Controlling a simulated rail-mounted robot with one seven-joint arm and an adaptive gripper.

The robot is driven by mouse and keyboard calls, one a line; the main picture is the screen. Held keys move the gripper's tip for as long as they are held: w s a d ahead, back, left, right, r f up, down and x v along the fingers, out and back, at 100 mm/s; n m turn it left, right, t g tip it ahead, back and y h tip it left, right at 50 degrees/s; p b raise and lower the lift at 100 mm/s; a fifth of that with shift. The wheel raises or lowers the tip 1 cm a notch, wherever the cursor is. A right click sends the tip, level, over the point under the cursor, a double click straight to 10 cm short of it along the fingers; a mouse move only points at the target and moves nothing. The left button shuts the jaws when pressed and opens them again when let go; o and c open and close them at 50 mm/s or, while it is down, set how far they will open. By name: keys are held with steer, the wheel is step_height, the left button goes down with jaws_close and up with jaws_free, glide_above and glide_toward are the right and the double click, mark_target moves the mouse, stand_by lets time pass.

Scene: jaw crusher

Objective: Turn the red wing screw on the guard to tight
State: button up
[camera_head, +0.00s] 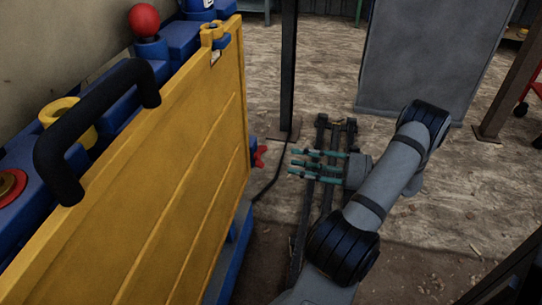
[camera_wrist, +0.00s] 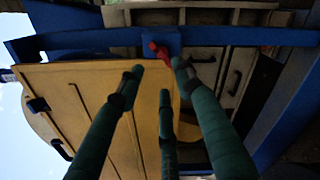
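The red wing screw (camera_head: 259,157) sticks out from the right edge of the yellow guard (camera_head: 185,165), on a blue part. My gripper (camera_head: 294,162) has teal fingers spread apart, pointing left at the screw. A small gap shows between the fingertips and the screw. In the wrist view the wing screw (camera_wrist: 159,50) is beyond the fingertips of my gripper (camera_wrist: 158,78), between the two outer fingers and nearer the right one. The guard (camera_wrist: 85,100) fills the left and middle there. The fingers hold nothing.
A black handle (camera_head: 95,125) and a red ball knob (camera_head: 144,20) sit at the crusher's top left. A dark post (camera_head: 288,70) stands behind the screw. A grey cabinet (camera_head: 425,60) stands at the back.

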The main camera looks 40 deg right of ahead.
mark_target(261, 156)
steer(key=x, duration=0.9)
steer(key=shift+b, duration=0.45)
steer(key=shift+a+f, duration=0.1)
jaws_close()
